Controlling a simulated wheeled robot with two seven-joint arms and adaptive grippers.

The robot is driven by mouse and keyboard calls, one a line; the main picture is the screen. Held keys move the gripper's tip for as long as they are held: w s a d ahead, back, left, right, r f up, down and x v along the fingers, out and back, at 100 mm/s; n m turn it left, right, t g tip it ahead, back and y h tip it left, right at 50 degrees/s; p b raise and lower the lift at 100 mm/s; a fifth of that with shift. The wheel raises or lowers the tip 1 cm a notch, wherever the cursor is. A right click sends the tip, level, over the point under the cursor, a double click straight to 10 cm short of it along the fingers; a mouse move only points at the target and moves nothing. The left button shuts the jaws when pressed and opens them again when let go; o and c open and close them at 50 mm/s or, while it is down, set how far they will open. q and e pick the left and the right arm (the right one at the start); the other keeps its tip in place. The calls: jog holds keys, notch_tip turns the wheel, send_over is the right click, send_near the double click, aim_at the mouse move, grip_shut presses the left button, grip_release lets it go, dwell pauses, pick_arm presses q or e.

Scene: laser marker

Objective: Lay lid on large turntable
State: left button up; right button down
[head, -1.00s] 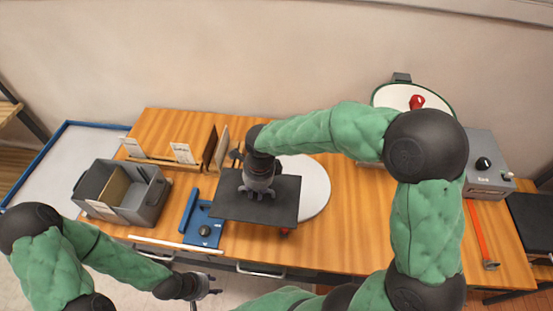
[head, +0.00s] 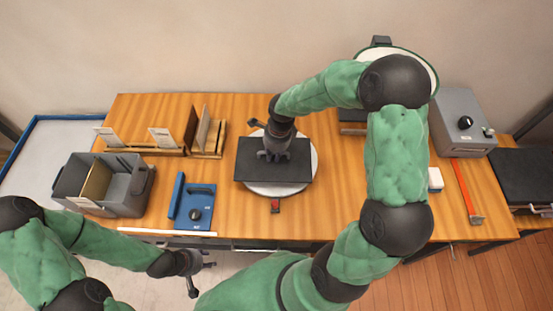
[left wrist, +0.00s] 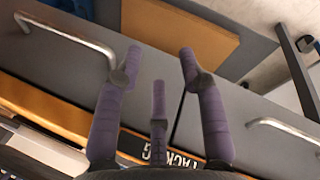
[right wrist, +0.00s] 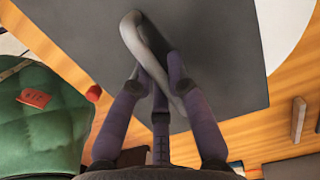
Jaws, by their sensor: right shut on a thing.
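The lid (head: 250,170) is a flat dark grey rectangular plate with a grey loop handle (right wrist: 139,42). My right gripper (head: 274,157) is shut on that handle, with its purple fingers around the loop in the right wrist view (right wrist: 160,85). The large turntable (head: 278,190) is a round white disc on the wooden table. The lid covers most of it in the head view; I cannot tell whether they touch. Part of the disc shows beyond the lid's edge in the right wrist view (right wrist: 282,30). My left gripper (head: 205,276) is open and empty in front of the table.
A blue fixture with a black knob (head: 194,214) lies left of the turntable. A small red item (head: 275,206) is in front of the disc. A grey control box (head: 462,115) stands right.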

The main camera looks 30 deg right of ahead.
jog(key=shift+w+d+f, duration=0.1)
jog(key=shift+d+f, duration=0.45)
jog(key=shift+f, duration=0.1)
notch_tip(320, 180, down, 3)
jog(key=shift+w+d+f, duration=0.1)
jog(key=shift+d+f, duration=0.05)
jog(key=shift+f, duration=0.05)
jog(key=shift+r, duration=0.1)
jog(key=shift+f+b, duration=0.2)
jog(key=shift+b, duration=0.2)
jog(key=c, duration=1.2)
grip_release()
jog(key=shift+r, duration=0.1)
